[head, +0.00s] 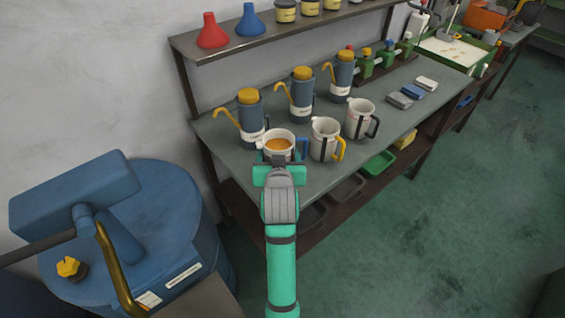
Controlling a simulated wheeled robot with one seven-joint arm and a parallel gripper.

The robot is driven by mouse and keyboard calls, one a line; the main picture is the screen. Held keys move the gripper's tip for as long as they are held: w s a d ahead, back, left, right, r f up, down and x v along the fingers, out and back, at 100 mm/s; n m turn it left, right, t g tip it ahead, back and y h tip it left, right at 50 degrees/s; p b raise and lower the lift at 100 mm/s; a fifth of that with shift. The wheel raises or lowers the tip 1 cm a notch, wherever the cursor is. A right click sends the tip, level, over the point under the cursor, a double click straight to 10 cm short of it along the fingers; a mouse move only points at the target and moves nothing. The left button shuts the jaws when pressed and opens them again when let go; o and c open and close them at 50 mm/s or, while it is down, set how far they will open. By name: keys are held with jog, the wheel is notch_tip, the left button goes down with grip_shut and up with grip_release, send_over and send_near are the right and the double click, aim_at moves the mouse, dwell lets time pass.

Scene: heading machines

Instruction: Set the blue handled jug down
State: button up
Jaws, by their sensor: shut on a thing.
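The blue handled jug (268,152) is white, with its blue handle on its right side and amber liquid inside. It looks upright. My gripper (279,163) is shut on it from the near side, and my gripper and arm hide its lower part. The jug shows over the left front part of the grey workbench (390,118). I cannot tell whether its base touches the bench top. A jug with a yellow handle (323,143) stands close to its right, and a jug with a black handle (358,120) stands beyond that.
Several dark blue cans with yellow lids (250,115) and curved spouts stand behind the jugs. A shelf (260,38) with red and blue funnels hangs above. Grey and blue blocks (401,100) lie to the right. A blue drum (160,215) with a pump stands at left.

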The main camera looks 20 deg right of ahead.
jog(key=shift+w+d+f, duration=0.25)
jog(key=shift+d+f, duration=0.1)
jog(key=shift+f, duration=0.15)
jog(key=shift+w+d+f, duration=0.25)
jog(key=shift+d+f, duration=0.1)
jog(key=shift+f, duration=0.1)
jog(key=shift+w+d+f, duration=0.1)
jog(key=shift+d+f, duration=0.05)
jog(key=shift+f, duration=0.8)
jog(key=shift+w+d+f, duration=0.1)
jog(key=shift+f, duration=0.85)
jog(key=shift+f, duration=0.15)
jog(key=o, duration=1.2)
jog(key=shift+o, duration=0.2)
